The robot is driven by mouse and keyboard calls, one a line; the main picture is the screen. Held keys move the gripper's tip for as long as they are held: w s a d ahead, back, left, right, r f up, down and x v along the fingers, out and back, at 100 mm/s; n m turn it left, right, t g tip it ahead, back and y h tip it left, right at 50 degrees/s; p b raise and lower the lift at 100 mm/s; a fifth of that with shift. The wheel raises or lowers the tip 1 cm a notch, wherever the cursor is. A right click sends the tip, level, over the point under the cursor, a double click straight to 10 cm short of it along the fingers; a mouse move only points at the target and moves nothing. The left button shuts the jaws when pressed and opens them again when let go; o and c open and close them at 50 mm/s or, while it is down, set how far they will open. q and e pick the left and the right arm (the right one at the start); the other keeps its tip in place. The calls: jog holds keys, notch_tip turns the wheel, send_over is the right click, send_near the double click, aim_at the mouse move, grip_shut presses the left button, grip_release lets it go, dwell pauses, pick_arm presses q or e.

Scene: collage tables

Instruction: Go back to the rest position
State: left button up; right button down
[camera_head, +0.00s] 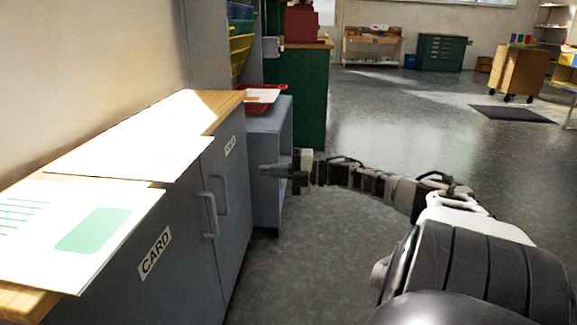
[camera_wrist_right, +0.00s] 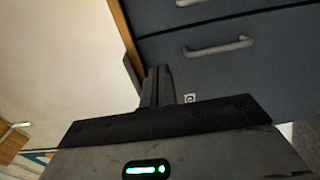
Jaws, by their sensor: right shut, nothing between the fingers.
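My right gripper (camera_head: 268,170) is shut and empty. In the head view its arm reaches in from the right, and its fingers point left near the grey cabinet (camera_head: 190,235) and the open grey shelf unit behind it. In the right wrist view the closed fingers (camera_wrist_right: 157,85) show in front of a blue-grey cabinet front with bar handles. I cannot tell whether the fingers touch anything. My left gripper is not in view.
White sheets (camera_head: 130,140) lie on the cabinet's wooden top; the nearer one (camera_head: 40,262) has green print. A red tray (camera_head: 262,93) sits on the shelf unit. A green cabinet (camera_head: 308,95) stands behind. The floor (camera_head: 400,115) beyond my right arm is open.

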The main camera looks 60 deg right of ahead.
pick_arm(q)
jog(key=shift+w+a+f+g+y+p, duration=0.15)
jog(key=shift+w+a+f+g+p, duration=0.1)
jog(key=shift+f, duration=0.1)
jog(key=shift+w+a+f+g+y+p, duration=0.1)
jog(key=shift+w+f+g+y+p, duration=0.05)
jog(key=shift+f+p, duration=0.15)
pick_arm(e)
jog(key=v, duration=0.4)
jog(key=shift+s+d, duration=0.1)
jog(key=shift+s, duration=0.05)
